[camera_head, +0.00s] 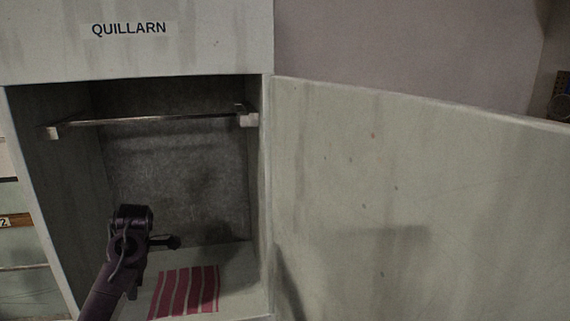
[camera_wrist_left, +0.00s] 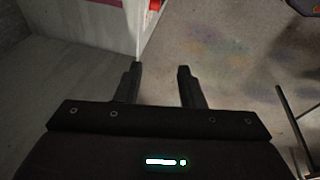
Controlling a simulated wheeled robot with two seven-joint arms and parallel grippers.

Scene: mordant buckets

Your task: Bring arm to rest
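My left arm rises from the lower left of the head view, in front of the open cabinet (camera_head: 178,175). Its dark end, with my left gripper (camera_head: 170,242), shows against the cabinet's inside, above the cabinet floor. My right arm and gripper are in neither view.
The cabinet's sign (camera_head: 129,28) reads QUILLARN. A metal rail (camera_head: 150,119) crosses its upper inside. A red striped cloth (camera_head: 185,291) lies on its floor. The pale door (camera_head: 400,200) stands wide open to the right. Thin dark bars (camera_wrist_left: 295,125) stand at the wrist view's right.

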